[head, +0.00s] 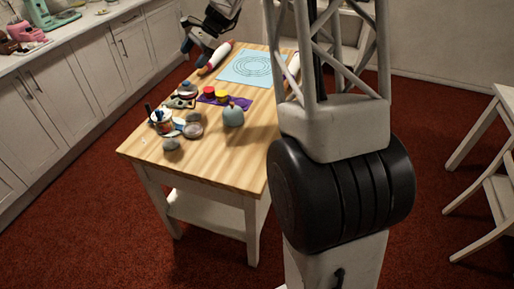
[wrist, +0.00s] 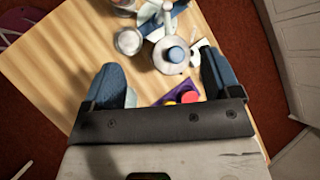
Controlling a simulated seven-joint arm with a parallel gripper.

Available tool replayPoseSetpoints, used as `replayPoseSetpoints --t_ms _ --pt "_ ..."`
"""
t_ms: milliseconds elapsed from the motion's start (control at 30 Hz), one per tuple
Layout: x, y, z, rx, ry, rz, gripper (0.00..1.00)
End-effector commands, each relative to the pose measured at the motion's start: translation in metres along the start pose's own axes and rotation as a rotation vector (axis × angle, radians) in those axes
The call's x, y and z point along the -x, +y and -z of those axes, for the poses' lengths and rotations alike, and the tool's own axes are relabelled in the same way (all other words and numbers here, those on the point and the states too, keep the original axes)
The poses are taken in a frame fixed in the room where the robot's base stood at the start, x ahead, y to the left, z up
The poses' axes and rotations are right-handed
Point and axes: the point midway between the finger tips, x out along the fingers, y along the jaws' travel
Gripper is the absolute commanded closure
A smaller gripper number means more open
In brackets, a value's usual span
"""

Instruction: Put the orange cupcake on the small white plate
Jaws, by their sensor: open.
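My gripper (wrist: 162,68) is open, its two blue fingers wide apart with nothing between them touching either one. In the head view my gripper (head: 196,58) hangs over the far left edge of the wooden table. A red round item (head: 209,93) and a yellow-orange one (head: 221,97) sit on a purple mat (head: 239,103); too small to tell which is the orange cupcake. The wrist view shows the red one (wrist: 190,97) just before the gripper's palm, partly hidden by it. A pale round plate-like piece (wrist: 160,59) bears a blue-topped item; I cannot tell whether it is the small white plate.
The wooden table (head: 225,160) has free room at its near right. A grey-blue rounded pot (head: 233,116) stands near the purple mat. Several jars and dishes crowd the left side. A light blue mat (head: 245,68) and a rolling pin (head: 219,54) lie at the back.

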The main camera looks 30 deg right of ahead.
Motion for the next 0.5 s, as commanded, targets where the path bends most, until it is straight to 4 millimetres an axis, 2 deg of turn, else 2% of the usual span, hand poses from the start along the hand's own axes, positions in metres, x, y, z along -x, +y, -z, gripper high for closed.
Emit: replayPoseSetpoints --t_ms 100,500 --pt "0.008 0.020 -0.026 0.057 0.035 -0.023 0.17" --pt "0.029 0.090 -0.100 0.252 0.150 -0.104 0.17"
